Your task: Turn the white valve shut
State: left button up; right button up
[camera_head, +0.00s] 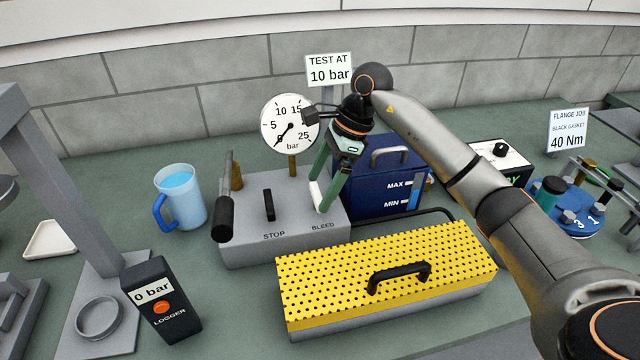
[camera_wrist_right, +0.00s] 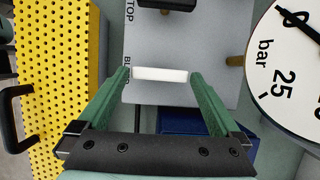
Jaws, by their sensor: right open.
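The white valve (camera_head: 315,195) is a small white bar handle beside the word BLEED on the grey pump block (camera_head: 245,250). It also shows in the right wrist view (camera_wrist_right: 160,74), lying crosswise between the fingertips. My right gripper (camera_head: 321,190) is over the valve, pointing down, with green fingers. In the right wrist view its fingers (camera_wrist_right: 160,80) are open, one near each end of the white bar; whether they touch it I cannot tell. Part of the valve is hidden by a finger in the head view. My left gripper is not in view.
A black STOP handle (camera_head: 268,205) and a pump lever (camera_head: 225,205) are left of the valve. The gauge (camera_head: 290,124) stands close behind. A blue tank (camera_head: 385,185) is to the right, a yellow perforated cover (camera_head: 350,270) in front, a blue mug (camera_head: 182,195) to the left.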

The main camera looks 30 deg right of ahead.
jog(key=shift+w+a+f, duration=0.1)
jog(key=shift+a+f, duration=0.1)
jog(key=shift+f, duration=0.3)
jog(key=c, duration=1)
